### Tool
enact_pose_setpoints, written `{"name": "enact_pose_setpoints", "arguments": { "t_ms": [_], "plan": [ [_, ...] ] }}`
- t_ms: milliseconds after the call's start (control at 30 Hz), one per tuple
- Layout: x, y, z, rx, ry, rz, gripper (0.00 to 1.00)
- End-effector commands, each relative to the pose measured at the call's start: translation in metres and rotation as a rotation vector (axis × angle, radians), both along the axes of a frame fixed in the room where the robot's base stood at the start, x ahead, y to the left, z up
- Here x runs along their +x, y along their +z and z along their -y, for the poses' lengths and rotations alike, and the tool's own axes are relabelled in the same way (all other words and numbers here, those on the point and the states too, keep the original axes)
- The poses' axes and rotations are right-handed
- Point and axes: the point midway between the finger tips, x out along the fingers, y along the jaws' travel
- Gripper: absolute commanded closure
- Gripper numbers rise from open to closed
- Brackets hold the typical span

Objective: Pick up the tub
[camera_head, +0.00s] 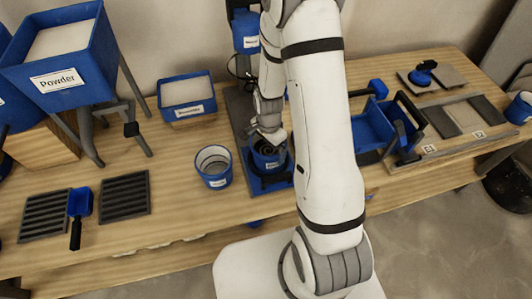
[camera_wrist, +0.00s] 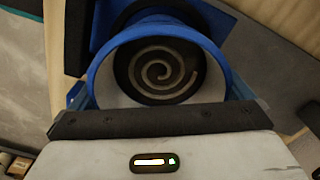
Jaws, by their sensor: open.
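A blue tub (camera_head: 268,158) with a pale label stands on the dark base of a bench machine, right at my gripper. My gripper (camera_head: 268,138) is open and reaches down at this tub's rim; the arm and gripper partly cover the view of it. In the wrist view the round blue rim (camera_wrist: 222,58) is just beyond the dark gripper edge, with a pale inner wall and a grey spiral on a dark bottom. The frames do not clearly show whether the fingers touch it. A second blue tub (camera_head: 214,168), white inside, stands upright to the left.
A blue powder hopper (camera_head: 60,55) stands at the left, and a blue bin (camera_head: 186,95) stands at the back. A blue scoop (camera_head: 79,208) lies between dark ribbed trays. A blue holder (camera_head: 372,125) and tile boards (camera_head: 445,120) are right of my arm.

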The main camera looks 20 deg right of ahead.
Motion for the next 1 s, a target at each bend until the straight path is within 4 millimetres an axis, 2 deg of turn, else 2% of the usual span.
{"name": "enact_pose_setpoints", "arguments": {
  "t_ms": [133, 433, 1000],
  "plan": [
    [0.000, -0.017, 0.000, 0.000, 0.000, -0.002, 0.00],
    [0.000, -0.020, 0.000, 0.000, -0.001, 0.001, 0.00],
    [0.000, -0.020, 0.001, 0.000, -0.001, 0.000, 0.47]
  ]
}}
